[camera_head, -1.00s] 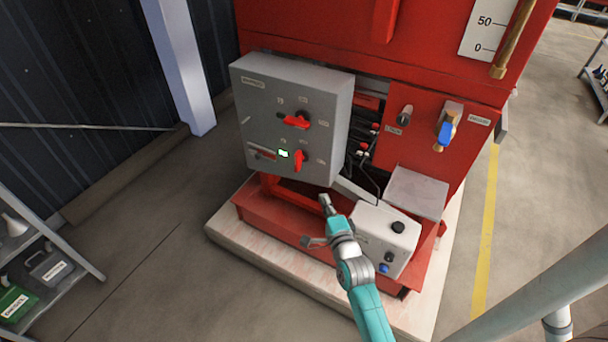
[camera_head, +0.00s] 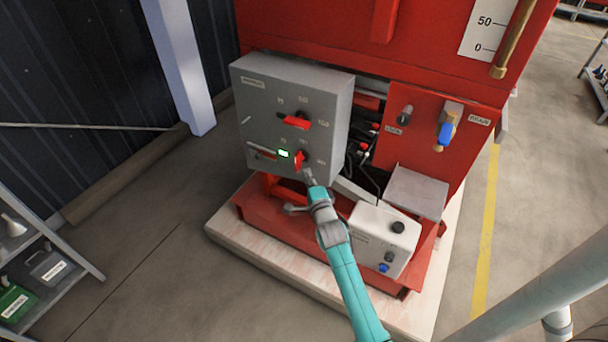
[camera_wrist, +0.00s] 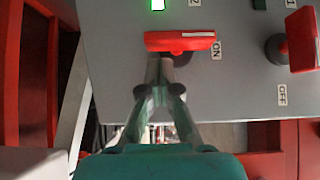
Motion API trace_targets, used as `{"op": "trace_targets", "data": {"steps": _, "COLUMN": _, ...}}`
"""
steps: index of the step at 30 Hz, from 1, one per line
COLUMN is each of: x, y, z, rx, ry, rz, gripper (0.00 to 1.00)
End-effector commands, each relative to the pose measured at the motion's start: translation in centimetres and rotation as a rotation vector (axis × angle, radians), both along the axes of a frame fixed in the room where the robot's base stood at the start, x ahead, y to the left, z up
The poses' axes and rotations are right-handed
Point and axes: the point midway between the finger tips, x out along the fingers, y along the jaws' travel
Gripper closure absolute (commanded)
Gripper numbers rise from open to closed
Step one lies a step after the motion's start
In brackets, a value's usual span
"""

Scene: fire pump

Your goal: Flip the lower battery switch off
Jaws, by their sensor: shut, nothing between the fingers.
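The lower battery switch (camera_head: 300,160) has a red handle on the front of a grey control box (camera_head: 290,90). Its handle stands roughly upright in the head view. In the wrist view the handle (camera_wrist: 180,41) lies across the upper middle, with an "ON" label close by. My gripper (camera_head: 308,174) is shut and empty, just below and right of the handle. In the wrist view my fingertips (camera_wrist: 161,62) are together right at the handle's edge; whether they touch it I cannot tell. The fingers hide part of the panel.
The upper switch (camera_head: 296,122) has its red handle roughly level, and also shows in the wrist view (camera_wrist: 303,40). A green indicator (camera_head: 283,153) is lit left of the lower switch. A white box (camera_head: 385,238) stands low at the right, near my arm.

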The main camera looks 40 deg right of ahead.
Motion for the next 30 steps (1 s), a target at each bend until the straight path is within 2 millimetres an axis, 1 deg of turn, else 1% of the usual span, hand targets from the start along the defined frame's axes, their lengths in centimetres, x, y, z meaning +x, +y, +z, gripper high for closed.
{"op": "trace_targets", "data": {"steps": 3, "x": 0.7, "y": 0.3, "z": 0.0, "rx": -0.002, "ry": 0.000, "rz": 0.001, "gripper": 1.00}}
{"op": "trace_targets", "data": {"steps": 9, "x": 1.2, "y": 0.5, "z": 0.1, "rx": -0.001, "ry": 0.000, "rz": 0.001, "gripper": 1.00}}
{"op": "trace_targets", "data": {"steps": 22, "x": 1.3, "y": 0.5, "z": 0.0, "rx": 0.000, "ry": -0.002, "rz": 0.000, "gripper": 1.00}}
{"op": "trace_targets", "data": {"steps": 26, "x": 1.4, "y": 0.2, "z": -0.1, "rx": 0.006, "ry": -0.014, "rz": 0.001, "gripper": 1.00}}
{"op": "trace_targets", "data": {"steps": 30, "x": 1.5, "y": -0.7, "z": -0.2, "rx": 0.024, "ry": -0.058, "rz": 0.003, "gripper": 1.00}}
